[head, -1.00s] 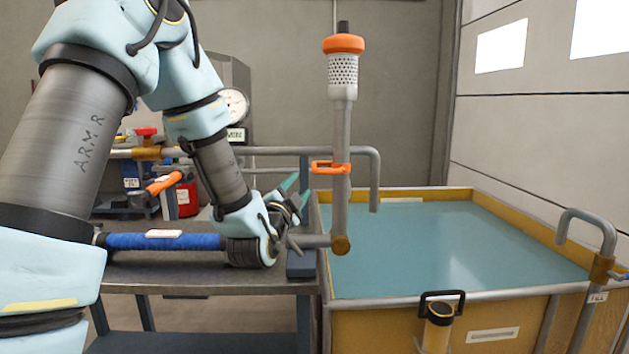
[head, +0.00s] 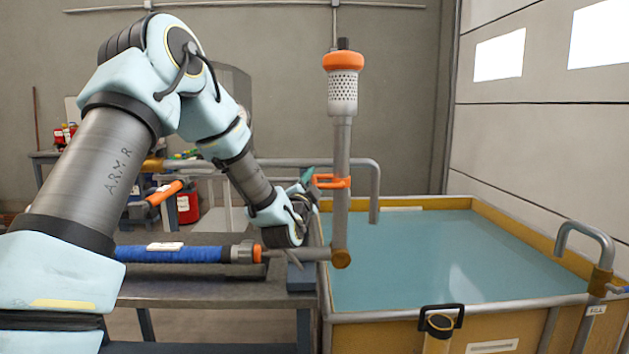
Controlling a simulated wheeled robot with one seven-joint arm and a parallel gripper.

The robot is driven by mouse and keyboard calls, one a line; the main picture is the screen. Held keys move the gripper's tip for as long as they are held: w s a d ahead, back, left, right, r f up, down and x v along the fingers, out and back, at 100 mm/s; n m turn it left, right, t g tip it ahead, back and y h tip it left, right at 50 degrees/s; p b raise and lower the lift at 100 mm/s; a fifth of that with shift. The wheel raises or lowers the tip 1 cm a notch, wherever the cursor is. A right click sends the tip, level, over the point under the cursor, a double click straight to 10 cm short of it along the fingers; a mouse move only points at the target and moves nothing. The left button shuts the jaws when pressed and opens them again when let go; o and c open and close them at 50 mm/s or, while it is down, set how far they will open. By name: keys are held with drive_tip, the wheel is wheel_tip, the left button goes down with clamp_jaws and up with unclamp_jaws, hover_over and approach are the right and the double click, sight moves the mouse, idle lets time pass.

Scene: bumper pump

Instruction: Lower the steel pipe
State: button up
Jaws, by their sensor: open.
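The steel pipe (head: 342,217) stands upright at the left rim of the water tank. A perforated strainer (head: 342,93) with an orange collar is at its top. An orange handle (head: 329,181) sticks out from its middle toward the left. Its foot meets a brass-coloured elbow (head: 341,259), joined to a level pipe running left into a blue-wrapped hose (head: 172,254). My gripper (head: 312,187) is open, just left of the pipe and right beside the handle. The wrist hides part of its fingers, and I cannot tell if they touch the handle.
The yellow-walled tank (head: 400,312) full of water fills the right, open above the water. A bent grey pipe (head: 375,190) hangs over it behind the steel pipe. A dark workbench (head: 200,293) lies below my arm. A hooked pipe (head: 590,232) stands at the right rim.

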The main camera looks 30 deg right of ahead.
clamp_jaws()
idle(0.3)
idle(1.1)
